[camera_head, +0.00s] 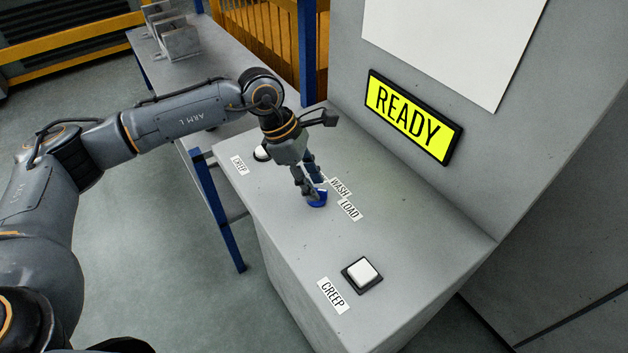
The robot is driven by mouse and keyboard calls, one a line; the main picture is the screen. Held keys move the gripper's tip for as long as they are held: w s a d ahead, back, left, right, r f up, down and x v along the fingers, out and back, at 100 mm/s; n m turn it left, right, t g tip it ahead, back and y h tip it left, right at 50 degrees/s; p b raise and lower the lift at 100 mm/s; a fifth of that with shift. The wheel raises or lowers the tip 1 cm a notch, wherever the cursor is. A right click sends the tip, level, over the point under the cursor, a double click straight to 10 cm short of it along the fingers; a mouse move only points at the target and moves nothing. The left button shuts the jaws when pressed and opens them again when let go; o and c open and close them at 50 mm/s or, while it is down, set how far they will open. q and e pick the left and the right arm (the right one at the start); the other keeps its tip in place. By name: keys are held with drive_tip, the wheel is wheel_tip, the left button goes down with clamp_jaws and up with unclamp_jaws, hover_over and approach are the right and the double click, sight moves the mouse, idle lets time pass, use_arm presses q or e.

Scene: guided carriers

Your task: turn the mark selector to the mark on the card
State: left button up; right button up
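The mark selector (318,202) is a small blue knob on the grey console top, partly covered by my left gripper. Beside it are the labels WASH (340,187) and LOAD (349,210); the gripper may hide other marks. My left gripper (313,190) points down at the knob, its fingertips at the knob's edge with a small gap between them. I cannot tell whether they press on it. Which mark the knob points to is unclear. A white sheet (450,40) on the upright panel shows only its blank lower part. My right gripper is not in view.
A lit yellow READY sign (412,117) is on the upright panel. A grey table (205,85) stands behind.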

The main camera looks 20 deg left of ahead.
use_arm(q)
drive_tip(key=shift+w+d+f, duration=0.1)
drive_tip(key=shift+d+f, duration=0.15)
drive_tip(key=shift+f, duration=0.4)
clamp_jaws()
